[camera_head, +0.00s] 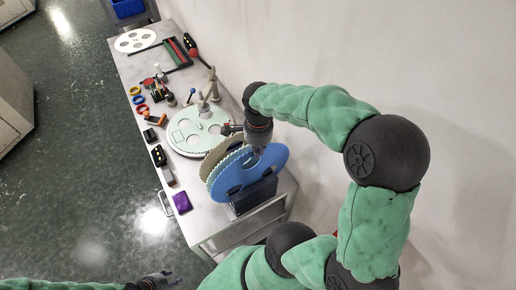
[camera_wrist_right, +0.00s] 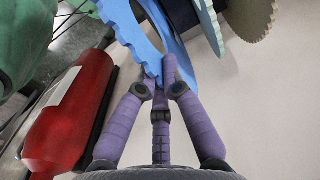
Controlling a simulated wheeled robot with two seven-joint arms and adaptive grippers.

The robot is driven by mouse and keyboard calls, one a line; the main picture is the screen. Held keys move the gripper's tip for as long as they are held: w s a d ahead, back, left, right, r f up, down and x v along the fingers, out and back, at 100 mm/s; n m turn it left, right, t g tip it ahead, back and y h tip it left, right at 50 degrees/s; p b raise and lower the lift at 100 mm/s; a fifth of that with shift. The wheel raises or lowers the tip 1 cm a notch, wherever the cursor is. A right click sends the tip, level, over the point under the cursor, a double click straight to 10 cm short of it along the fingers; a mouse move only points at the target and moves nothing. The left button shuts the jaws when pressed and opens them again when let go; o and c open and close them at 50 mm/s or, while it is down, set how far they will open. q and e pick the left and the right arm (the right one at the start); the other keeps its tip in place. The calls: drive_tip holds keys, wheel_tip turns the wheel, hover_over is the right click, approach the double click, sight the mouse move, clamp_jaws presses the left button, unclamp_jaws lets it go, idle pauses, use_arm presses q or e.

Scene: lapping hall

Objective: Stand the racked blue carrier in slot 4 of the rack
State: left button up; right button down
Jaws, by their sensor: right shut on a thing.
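The blue carrier (camera_head: 273,160) is a toothed disc standing upright in the dark rack (camera_head: 258,192) at the near end of the bench. An olive-brown disc (camera_head: 212,158) stands behind it, to the left. My right gripper (camera_head: 256,146) reaches down to the top of the carrier. In the right wrist view, its purple fingers (camera_wrist_right: 168,78) are shut on the rim of the blue carrier (camera_wrist_right: 122,18). The slot numbers and the carrier's foot cannot be made out. My left gripper (camera_head: 168,279) is low in the head view, off the bench, with its fingers apart and empty.
A round pale plate (camera_head: 185,137) with posts lies behind the rack. Along the left bench edge are coloured rings (camera_head: 138,99), small dark items and a purple block (camera_head: 181,202). A red cylinder (camera_wrist_right: 68,115) shows in the wrist view. A wall stands to the right.

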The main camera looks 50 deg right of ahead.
sight(258, 164)
drive_tip(key=shift+f+b, duration=2.45)
drive_tip(key=shift+f, duration=0.6)
drive_tip(key=c, duration=1.3)
unclamp_jaws()
wheel_tip(258, 164, up, 12)
